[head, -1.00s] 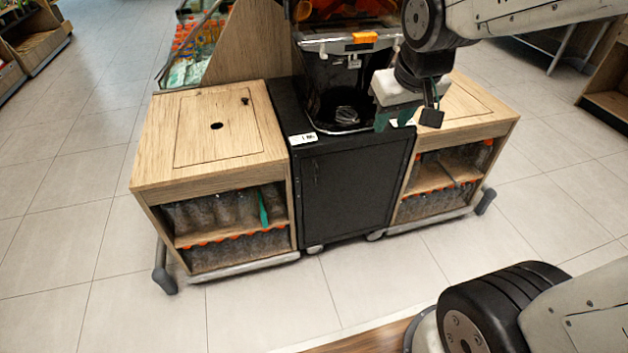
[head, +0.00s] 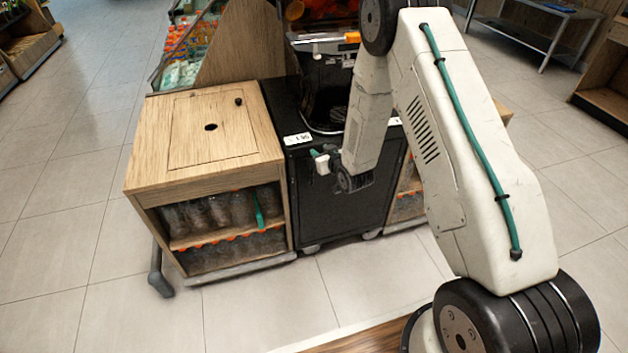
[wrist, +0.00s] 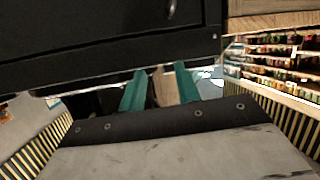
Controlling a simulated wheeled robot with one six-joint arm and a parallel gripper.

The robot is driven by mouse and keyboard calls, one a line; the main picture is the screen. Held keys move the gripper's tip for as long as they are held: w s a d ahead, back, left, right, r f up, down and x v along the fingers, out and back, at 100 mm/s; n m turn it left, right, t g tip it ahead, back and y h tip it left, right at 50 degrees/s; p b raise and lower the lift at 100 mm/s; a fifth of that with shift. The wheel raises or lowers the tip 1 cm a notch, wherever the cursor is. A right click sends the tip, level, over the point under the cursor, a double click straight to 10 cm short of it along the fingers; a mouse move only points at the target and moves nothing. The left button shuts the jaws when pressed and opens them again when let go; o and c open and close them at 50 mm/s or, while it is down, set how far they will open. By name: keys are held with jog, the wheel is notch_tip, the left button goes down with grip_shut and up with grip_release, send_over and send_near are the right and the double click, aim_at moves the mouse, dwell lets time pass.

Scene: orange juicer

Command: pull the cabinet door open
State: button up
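The black cabinet door (head: 325,212) is the front of the middle unit under the juicer, and it looks closed. In the wrist view the dark door panel (wrist: 90,32) fills the upper left, and a small metal handle (wrist: 172,8) shows at the top edge. My gripper (head: 318,158) is in front of the upper part of the door in the head view, with my arm covering the door's right side. The handle lies beyond the fingertips. The head view does not show it clearly.
A wooden side cabinet (head: 205,140) with shelves of bottles (head: 225,210) stands left of the door. Another wooden cabinet (head: 405,205) at the right is mostly behind my arm. The tiled floor (head: 260,315) in front is clear.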

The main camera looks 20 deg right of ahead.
jog(key=t, duration=0.2)
send_over(312, 178)
jog(key=s+d, duration=0.2)
jog(key=s, duration=0.2)
notch_tip(312, 178, down, 7)
jog(key=s+f+t+y, duration=0.1)
jog(key=s+f, duration=0.3)
jog(key=f, duration=0.2)
jog(key=w+a, duration=0.1)
jog(key=w, duration=0.6)
jog(key=shift+a+r, duration=0.2)
jog(key=shift+a, duration=0.1)
grip_shut()
